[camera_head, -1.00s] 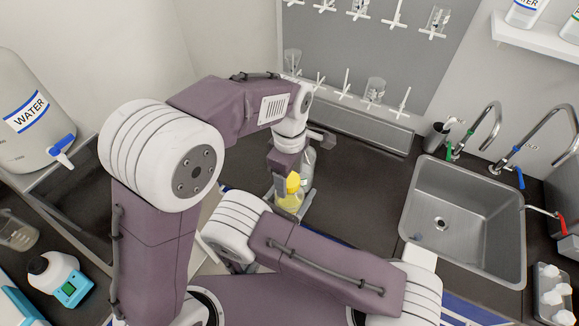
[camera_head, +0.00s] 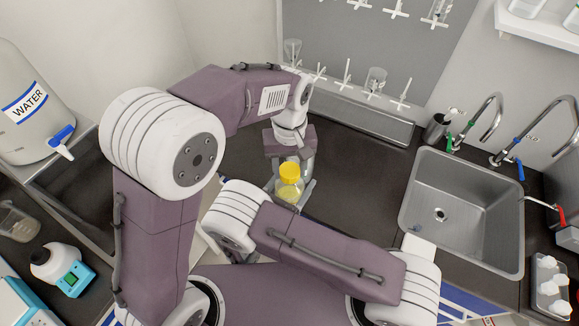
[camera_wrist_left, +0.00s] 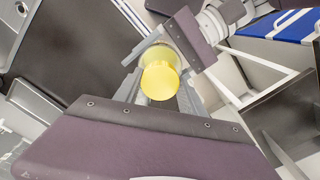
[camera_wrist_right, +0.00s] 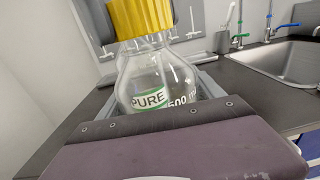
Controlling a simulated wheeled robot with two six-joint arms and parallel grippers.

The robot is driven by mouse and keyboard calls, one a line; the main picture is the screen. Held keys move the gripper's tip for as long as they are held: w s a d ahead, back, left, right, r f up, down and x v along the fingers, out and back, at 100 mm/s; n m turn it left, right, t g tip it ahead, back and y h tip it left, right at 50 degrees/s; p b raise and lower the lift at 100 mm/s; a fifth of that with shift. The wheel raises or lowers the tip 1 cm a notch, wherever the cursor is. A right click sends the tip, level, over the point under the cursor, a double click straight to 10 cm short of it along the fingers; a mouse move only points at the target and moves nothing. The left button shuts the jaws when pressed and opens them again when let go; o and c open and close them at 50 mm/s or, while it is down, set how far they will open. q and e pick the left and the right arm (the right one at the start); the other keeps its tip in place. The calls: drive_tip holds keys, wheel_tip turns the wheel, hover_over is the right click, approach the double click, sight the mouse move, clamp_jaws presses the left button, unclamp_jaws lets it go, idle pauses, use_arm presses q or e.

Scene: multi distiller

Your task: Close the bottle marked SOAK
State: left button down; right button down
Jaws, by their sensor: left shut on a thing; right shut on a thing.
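A clear bottle (camera_wrist_right: 155,78) stands upright in the right wrist view. Its green-banded label reads PURE; I see no SOAK mark. A ribbed yellow cap (camera_wrist_right: 140,18) is at its neck; whether it is fully seated I cannot tell. In the head view the yellow cap (camera_head: 290,171) is above the bottle (camera_head: 288,191), which looks yellowish there. The cap also shows in the left wrist view (camera_wrist_left: 160,82). My right gripper (camera_wrist_right: 160,88) is shut on the bottle's body, mostly hidden by my arm in the head view.
A steel sink (camera_head: 462,215) with taps is on the right. A large WATER container (camera_head: 30,105) stands at left, with a white-and-teal device (camera_head: 65,270) below it. A pegboard (camera_head: 375,45) with glassware is behind. Dark counter (camera_head: 355,180) is clear between bottle and sink.

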use_arm(q)
drive_tip(key=m, duration=1.3)
drive_tip(key=shift+m, duration=0.4)
drive_tip(key=c, duration=0.7)
unclamp_jaws()
drive_tip(key=shift+r, duration=2.25)
drive_tip(key=shift+c, duration=0.3)
drive_tip(key=shift+n, duration=0.3)
